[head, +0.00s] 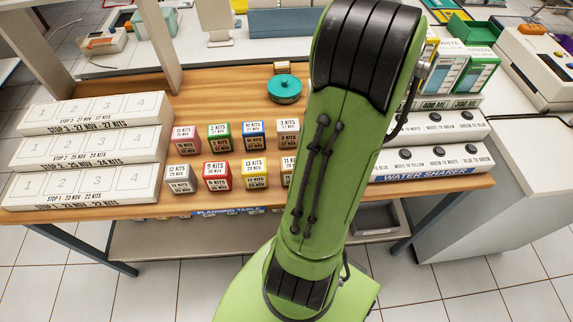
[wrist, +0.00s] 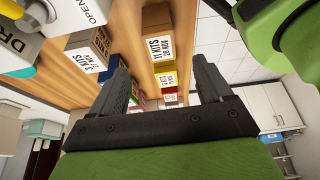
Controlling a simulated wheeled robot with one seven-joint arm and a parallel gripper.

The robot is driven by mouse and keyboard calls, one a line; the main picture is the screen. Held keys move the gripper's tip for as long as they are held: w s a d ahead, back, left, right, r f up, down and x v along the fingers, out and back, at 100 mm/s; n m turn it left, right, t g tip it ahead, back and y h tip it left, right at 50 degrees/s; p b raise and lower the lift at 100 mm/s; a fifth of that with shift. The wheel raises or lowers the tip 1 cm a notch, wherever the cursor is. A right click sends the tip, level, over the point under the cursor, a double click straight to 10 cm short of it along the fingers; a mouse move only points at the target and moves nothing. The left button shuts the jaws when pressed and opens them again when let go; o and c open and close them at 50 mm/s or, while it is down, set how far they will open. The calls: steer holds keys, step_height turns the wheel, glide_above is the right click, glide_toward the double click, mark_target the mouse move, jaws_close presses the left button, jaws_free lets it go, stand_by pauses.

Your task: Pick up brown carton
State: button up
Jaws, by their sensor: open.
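Two tan-brown cartons show. The "3 KITS" carton (head: 288,128) stands at the right end of the back row of boxes on the wooden table. The "11 KITS" carton (head: 288,170) stands at the right end of the front row, partly hidden by my arm. In the wrist view, the "11 KITS" carton (wrist: 157,18) appears beyond and above the gap between my fingers, and the "3 KITS" carton (wrist: 84,45) is to the left. My gripper (wrist: 162,82) is open, with nothing between its fingers. My arm hides it in the head view.
Coloured boxes, including yellow (head: 255,173) and blue (head: 253,135), stand close left of the brown cartons. A teal round container (head: 284,89) and a small brown box (head: 282,67) are behind. The water sharer panel (head: 425,174) is at right, the numbered white trays (head: 85,183) at left.

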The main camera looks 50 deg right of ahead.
mark_target(290, 170)
steer(key=b+x, duration=0.1)
steer(key=x, duration=0.6)
steer(key=shift+w+d+b, duration=0.1)
steer(key=shift+b, duration=0.3)
steer(key=b+x, duration=0.2)
steer(key=x, duration=0.4)
steer(key=shift+f, duration=0.1)
steer(key=shift+c, duration=0.2)
steer(key=c, duration=1)
step_height(290, 170, up, 10)
steer(key=p, duration=0.3)
